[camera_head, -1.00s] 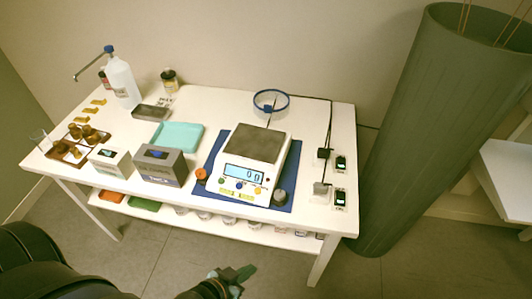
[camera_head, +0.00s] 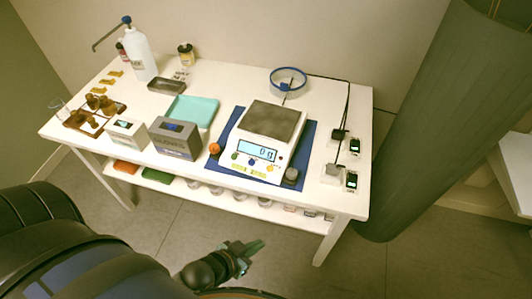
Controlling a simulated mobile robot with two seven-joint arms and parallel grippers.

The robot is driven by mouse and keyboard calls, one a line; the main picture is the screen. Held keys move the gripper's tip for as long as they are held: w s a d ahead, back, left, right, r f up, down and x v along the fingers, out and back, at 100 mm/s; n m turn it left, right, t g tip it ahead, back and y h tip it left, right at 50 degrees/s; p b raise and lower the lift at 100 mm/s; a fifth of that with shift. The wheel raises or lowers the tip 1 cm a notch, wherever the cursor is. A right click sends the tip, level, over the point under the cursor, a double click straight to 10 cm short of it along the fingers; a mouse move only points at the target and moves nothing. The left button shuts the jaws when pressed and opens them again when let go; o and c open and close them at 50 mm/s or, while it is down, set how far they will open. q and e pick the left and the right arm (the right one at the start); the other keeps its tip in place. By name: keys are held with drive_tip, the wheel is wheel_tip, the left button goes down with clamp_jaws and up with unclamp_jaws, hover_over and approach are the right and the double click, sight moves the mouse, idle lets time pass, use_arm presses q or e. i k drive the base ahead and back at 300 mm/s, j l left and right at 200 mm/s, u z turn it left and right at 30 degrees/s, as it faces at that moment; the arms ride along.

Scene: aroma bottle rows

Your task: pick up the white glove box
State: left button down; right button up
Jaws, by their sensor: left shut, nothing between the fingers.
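The white glove box (camera_head: 128,134) is a small white carton standing near the front edge of the white table (camera_head: 226,94), left of a larger grey box (camera_head: 174,139). A dark opening or label shows on its top. My left gripper (camera_head: 250,249) is shut and empty, low in front of the table and over the floor. It is well apart from the white box, to its right and nearer to me. My right gripper is not in view.
A brown bottle rack (camera_head: 95,128) stands left of the white box. A teal tray (camera_head: 195,110) lies behind the grey box. A scale (camera_head: 268,130) on a blue mat stands to the right. A lower shelf (camera_head: 220,199) holds several jars. A large grey cylinder (camera_head: 428,130) stands right of the table.

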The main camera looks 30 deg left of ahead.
sight(129, 133)
drive_tip(key=k+j+u, duration=0.1)
drive_tip(key=u, duration=1.85)
drive_tip(key=j+z, duration=0.1)
drive_tip(key=z, duration=0.25)
drive_tip(key=i+j+z, duration=0.1)
drive_tip(key=z, duration=0.25)
drive_tip(key=j+z, duration=0.1)
drive_tip(key=z, duration=0.3)
drive_tip(key=j+z, duration=0.65)
drive_tip(key=j, duration=0.25)
drive_tip(key=j+z, duration=0.25)
drive_tip(key=j, duration=0.65)
drive_tip(key=k+j, duration=0.1)
drive_tip(key=j, duration=0.35)
drive_tip(key=k+j, duration=0.1)
drive_tip(key=j, duration=0.35)
